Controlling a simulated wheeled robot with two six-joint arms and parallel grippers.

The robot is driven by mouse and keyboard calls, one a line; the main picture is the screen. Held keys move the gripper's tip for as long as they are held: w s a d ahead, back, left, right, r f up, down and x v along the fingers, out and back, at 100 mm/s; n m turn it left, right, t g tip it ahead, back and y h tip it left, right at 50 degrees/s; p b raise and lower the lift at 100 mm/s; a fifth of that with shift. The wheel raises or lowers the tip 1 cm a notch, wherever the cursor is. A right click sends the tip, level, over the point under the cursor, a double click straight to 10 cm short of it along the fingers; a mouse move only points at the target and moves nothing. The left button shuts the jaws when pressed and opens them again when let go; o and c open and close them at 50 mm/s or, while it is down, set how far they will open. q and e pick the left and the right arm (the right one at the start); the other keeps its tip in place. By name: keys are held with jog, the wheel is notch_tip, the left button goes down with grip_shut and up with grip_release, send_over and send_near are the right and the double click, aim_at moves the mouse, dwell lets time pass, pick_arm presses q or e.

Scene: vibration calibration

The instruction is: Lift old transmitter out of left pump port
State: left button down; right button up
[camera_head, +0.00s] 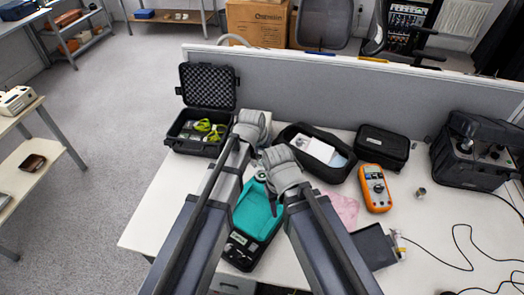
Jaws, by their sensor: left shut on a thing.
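My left gripper (252,126) is over the back of the table, between the open hard case and the soft pouch. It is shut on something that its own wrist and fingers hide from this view. My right gripper (283,168) is lower and to the right, in front of the pouch; its fingers are hidden. A teal and black device (258,212) lies on the table between my two forearms, partly covered by them. I cannot clearly make out a transmitter or a pump port. A small metal cylinder (421,192) stands to the right, beside the orange meter.
The open black case (207,95) holds yellow-green items. An open black pouch (335,172), a closed black case (382,147), an orange meter (376,188) and a black unit with knobs (475,150) stand rightward. A grey partition (400,90) runs behind. The table's front left is clear.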

pick_arm(q)
jog(key=shift+r+p, duration=2.9)
jog(key=shift+r, duration=0.55)
